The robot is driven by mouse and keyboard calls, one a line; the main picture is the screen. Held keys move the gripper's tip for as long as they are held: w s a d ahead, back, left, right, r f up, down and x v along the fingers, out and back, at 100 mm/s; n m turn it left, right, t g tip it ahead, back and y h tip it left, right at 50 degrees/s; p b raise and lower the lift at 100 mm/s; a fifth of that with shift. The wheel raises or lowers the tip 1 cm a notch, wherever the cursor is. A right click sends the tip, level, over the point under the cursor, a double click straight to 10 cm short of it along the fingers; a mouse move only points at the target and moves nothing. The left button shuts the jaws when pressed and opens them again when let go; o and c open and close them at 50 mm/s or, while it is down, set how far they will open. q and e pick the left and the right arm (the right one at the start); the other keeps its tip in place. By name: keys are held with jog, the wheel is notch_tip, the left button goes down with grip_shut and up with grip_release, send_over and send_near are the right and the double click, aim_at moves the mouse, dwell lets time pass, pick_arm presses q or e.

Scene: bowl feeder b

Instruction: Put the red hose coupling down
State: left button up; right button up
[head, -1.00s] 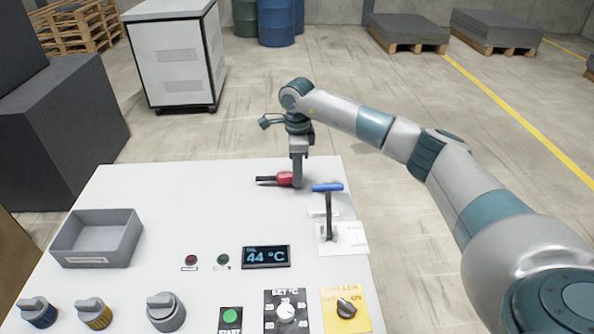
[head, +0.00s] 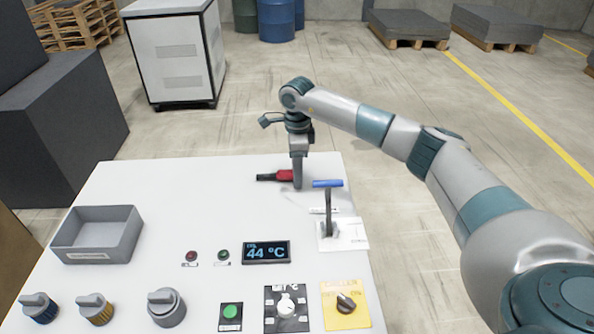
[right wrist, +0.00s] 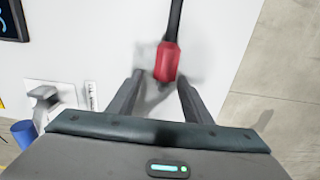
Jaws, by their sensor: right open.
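The red hose coupling (head: 285,175) with its black end lies on the white table top (head: 200,190) near the far edge. In the right wrist view the coupling (right wrist: 167,62) sits between and just beyond the fingertips, with a gap on both sides. My right gripper (head: 298,185) is open and points down at the coupling's right end; in the right wrist view its two fingers (right wrist: 160,85) are spread apart. My left gripper is not in view.
A lever with a blue handle (head: 328,184) stands close to the right gripper. A grey tray (head: 130,240) is at the left. Knobs, lamps and a display (head: 266,252) fill the front. The table's middle is clear.

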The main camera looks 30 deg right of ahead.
jog(key=shift+r+b, duration=0.35)
jog(key=shift+r, duration=0.2)
notch_tip(320, 180, up, 6)
jog(key=shift+f+b, duration=0.2)
jog(key=shift+b, duration=1)
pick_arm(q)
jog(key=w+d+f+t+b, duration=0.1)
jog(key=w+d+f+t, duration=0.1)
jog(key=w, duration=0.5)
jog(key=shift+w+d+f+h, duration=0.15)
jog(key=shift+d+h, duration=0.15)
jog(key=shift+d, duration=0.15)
pick_arm(e)
notch_tip(320, 180, up, 6)
jog(key=shift+f, duration=0.25)
